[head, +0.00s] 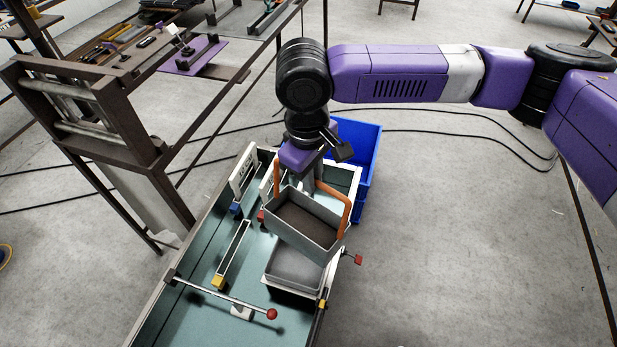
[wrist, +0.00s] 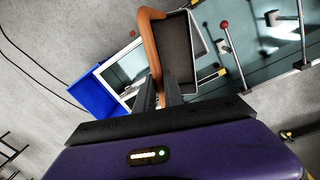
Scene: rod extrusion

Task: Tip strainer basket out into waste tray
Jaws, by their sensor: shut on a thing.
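The strainer basket (head: 301,237) is a grey open box with an orange handle (head: 346,212) and a dark brown inside. My gripper (head: 312,180) is shut on the orange handle at the far side of the basket and holds it up, somewhat tilted. In the wrist view the fingers (wrist: 162,92) close on the handle (wrist: 151,45), and the basket's brown inside (wrist: 177,50) shows. A shallow grey open tray (head: 292,268), which looks like the waste tray, sits below and just nearer than the basket. The basket hides part of its far edge.
The tray stands on a teal bench (head: 190,290) with raised edges. A rod with a red knob (head: 271,314) crosses the front, and a narrow yellow-ended holder (head: 232,257) lies left. A blue bin (head: 358,145) stands behind. A dark metal frame (head: 85,110) rises at left.

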